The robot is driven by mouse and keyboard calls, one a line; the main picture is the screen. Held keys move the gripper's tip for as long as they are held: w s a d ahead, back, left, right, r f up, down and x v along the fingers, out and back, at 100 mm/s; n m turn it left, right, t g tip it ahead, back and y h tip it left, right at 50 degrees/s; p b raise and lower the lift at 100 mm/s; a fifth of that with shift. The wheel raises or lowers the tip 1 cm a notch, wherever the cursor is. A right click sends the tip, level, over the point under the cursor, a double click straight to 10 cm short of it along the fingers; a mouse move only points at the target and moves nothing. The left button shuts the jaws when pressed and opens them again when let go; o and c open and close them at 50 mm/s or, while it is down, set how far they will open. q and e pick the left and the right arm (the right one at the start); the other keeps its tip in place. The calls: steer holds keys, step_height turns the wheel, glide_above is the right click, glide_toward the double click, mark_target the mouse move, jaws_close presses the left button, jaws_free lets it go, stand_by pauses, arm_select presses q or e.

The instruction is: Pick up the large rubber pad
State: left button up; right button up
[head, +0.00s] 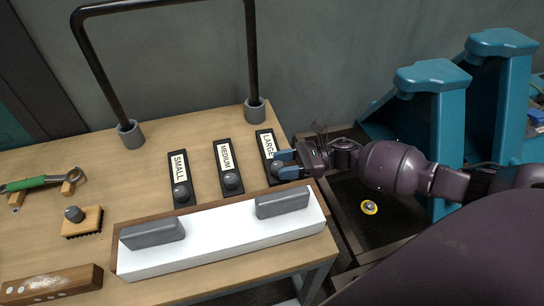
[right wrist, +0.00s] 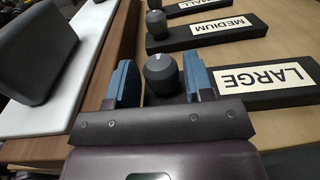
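The large rubber pad (head: 266,143) is a black strip with a white LARGE label and a round grey knob. It lies on the wooden table at the right of the row of pads, and it also shows in the right wrist view (right wrist: 288,95). My right gripper (head: 283,164) is at its knob. In the right wrist view, the blue fingers of the gripper (right wrist: 160,78) stand open on either side of the knob (right wrist: 162,73), with a visible gap on each side. My left gripper is not in view.
The medium pad (head: 226,157) and small pad (head: 179,167) lie to the left. A white board (head: 215,240) with two grey blocks is along the front edge. A black bar frame (head: 90,62) stands behind. A brush (head: 82,221) and a green-handled tool (head: 35,184) lie left.

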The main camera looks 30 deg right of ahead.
steer(key=c, duration=0.8)
